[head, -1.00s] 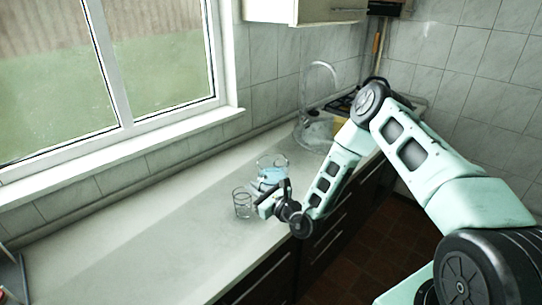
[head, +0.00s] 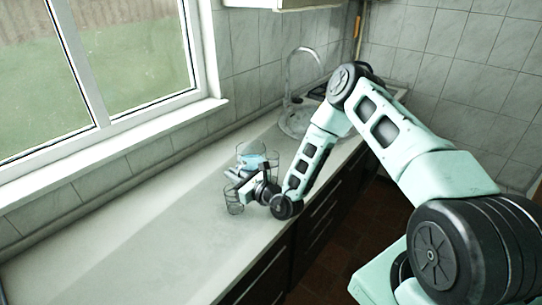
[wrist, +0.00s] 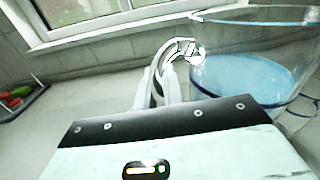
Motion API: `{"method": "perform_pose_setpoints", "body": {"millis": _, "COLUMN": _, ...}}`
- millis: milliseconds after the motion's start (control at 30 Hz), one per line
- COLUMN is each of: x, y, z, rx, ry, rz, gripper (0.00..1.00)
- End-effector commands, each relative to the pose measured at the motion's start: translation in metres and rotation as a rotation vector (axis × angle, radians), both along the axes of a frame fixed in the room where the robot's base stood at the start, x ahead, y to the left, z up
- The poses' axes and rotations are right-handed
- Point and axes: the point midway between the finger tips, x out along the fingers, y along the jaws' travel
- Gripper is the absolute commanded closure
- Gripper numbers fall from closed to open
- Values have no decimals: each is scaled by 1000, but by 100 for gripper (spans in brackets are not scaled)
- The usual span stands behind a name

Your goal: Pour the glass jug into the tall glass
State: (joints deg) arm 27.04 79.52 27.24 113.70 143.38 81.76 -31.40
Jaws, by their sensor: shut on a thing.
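The clear glass jug (head: 250,153) holds light blue liquid. My gripper (head: 240,174) is shut on its handle. In the wrist view the jug (wrist: 250,60) fills the upper right, its wide rim open and the blue liquid inside; the pale handle (wrist: 170,78) runs down at my gripper (wrist: 165,92). The tall glass (head: 234,201), clear and seemingly empty, stands upright on the counter, just in front of and below the jug in the head view. The gripper partly covers the glass's upper part and the jug's lower part. I see no pouring stream.
The pale counter (head: 120,240) is clear to the left. The window (head: 120,60) and tiled wall bound the back. In the wrist view a dark tray (wrist: 22,100) holds red and green items at the far left.

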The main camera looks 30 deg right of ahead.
Motion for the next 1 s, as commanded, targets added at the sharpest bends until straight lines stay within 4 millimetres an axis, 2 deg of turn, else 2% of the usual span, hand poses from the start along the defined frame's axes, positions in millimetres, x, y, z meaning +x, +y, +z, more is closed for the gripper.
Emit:
{"method": "perform_pose_setpoints", "body": {"millis": 200, "x": 4, "y": -5, "z": 11, "rx": 88, "ry": 46, "rz": 1, "gripper": 100}}
{"method": "perform_pose_setpoints", "body": {"millis": 1000, "x": 23, "y": -35, "z": 30, "rx": 423, "ry": 252, "rz": 2, "gripper": 100}}
